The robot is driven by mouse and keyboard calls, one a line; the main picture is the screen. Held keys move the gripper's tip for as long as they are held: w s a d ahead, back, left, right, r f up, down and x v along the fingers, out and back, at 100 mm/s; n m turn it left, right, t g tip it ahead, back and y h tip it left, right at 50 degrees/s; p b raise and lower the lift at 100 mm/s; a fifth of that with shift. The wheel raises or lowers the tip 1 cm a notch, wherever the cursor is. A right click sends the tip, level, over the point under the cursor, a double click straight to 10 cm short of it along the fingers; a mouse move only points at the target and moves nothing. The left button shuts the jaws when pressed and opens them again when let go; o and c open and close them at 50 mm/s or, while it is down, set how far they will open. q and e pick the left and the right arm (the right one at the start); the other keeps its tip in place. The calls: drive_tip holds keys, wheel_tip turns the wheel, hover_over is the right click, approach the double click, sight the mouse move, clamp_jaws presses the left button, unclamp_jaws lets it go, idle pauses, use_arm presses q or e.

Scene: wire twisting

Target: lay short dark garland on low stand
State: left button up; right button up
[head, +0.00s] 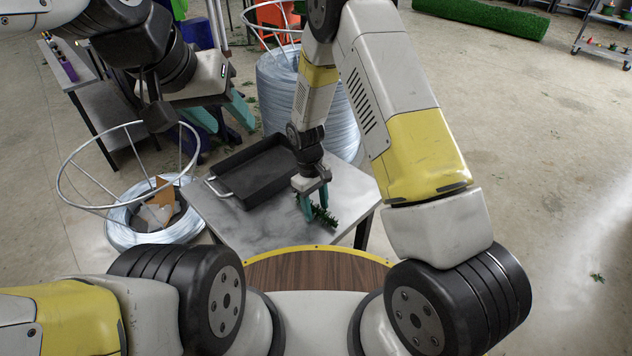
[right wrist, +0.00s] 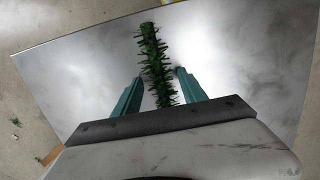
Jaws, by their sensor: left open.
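The short dark green garland (head: 325,216) lies at the front right of a grey metal-topped table (head: 260,228). In the right wrist view the garland (right wrist: 153,55) runs lengthwise between the two teal fingers. My right gripper (head: 315,207) points down at the garland, and its fingers (right wrist: 158,82) stand apart on either side of it. A gap shows beside the garland, so the gripper looks open around it. My left gripper (head: 215,112) is open and empty at the upper left, away from the garland. I cannot tell which surface is the low stand.
A black tray (head: 262,186) sits on the metal table, left of my right gripper. Large wire coils stand behind it (head: 275,100) and at left (head: 125,233), with wire hoops above. A dark side table (head: 110,104) stands at the upper left. The front of the metal table is clear.

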wheel_tip(320, 180, up, 12)
drive_tip(key=w+a, duration=0.1)
wheel_tip(320, 180, up, 11)
drive_tip(key=m+t+y, duration=0.1)
drive_tip(key=m+y, duration=0.1)
hover_over(312, 204)
drive_tip(key=s+d, duration=0.1)
drive_tip(key=d, duration=0.4)
drive_tip(key=s+d+r+m+t, duration=0.3)
drive_tip(key=s+d+r, duration=0.2)
drive_tip(key=s+r, duration=0.3)
drive_tip(key=s+d+r+m+t+y, duration=0.1)
drive_tip(key=s+d+r+m+t, duration=0.2)
drive_tip(key=s+r, duration=0.6)
drive_tip(key=shift+s+d, duration=0.2)
drive_tip(key=shift+d, duration=1.05)
